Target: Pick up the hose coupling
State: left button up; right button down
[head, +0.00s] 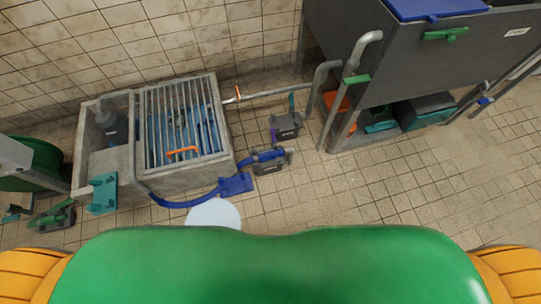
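A blue hose (185,203) runs along the front of the concrete basin to a blue block-like fitting (236,185) on the tiled floor. A blue, pipe-like piece (266,156) lies on or against a dark grey unit (270,168) just above and right of it. I cannot tell for certain which of these is the hose coupling. Neither of my grippers shows in the head view.
The concrete basin (190,167) with a metal grating (178,110) and orange handle (183,152) stands against the wall. A large dark tank (420,60) on pipe legs stands upper right. A pale disc (214,212) lies on the floor. Floor at right (400,180) is clear.

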aim_at(269, 154)
jog(key=k+u, duration=0.25)
jog(key=k, duration=0.2)
jog(key=k+j+u, duration=0.25)
jog(key=k, duration=0.2)
